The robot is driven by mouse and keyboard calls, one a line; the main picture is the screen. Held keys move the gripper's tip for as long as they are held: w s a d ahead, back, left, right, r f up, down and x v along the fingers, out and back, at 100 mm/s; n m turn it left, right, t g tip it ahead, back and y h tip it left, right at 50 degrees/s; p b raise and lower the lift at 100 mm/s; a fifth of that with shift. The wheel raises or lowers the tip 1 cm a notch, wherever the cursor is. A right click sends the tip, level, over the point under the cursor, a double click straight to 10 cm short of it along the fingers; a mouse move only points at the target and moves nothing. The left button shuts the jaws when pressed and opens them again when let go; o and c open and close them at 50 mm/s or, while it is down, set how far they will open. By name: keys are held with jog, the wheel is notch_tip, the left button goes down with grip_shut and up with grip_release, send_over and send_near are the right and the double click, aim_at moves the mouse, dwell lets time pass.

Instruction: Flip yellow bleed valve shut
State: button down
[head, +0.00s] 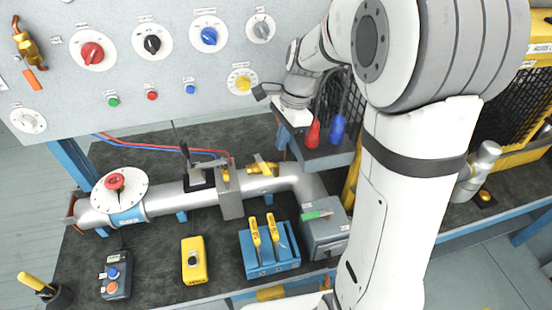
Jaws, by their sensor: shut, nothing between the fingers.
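A small yellow valve (262,167) sits on top of the grey pipe, right of the flange block. It looks like the bleed valve, but I cannot read a label. Its small lever seems to lie roughly along the pipe; its exact setting is too small to tell. My gripper (262,91) is at the end of my arm, in front of the panel beside the yellow knob. It is shut and empty, well above and apart from the valve. Its fingertips are small and hard to make out.
A blue box with two yellow levers (265,235) stands in front. A shelf with red and blue nozzles (314,133) is right of the valve. The panel (200,65) stands behind.

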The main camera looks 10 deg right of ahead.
aim_at(265, 169)
jog(key=x, duration=0.7)
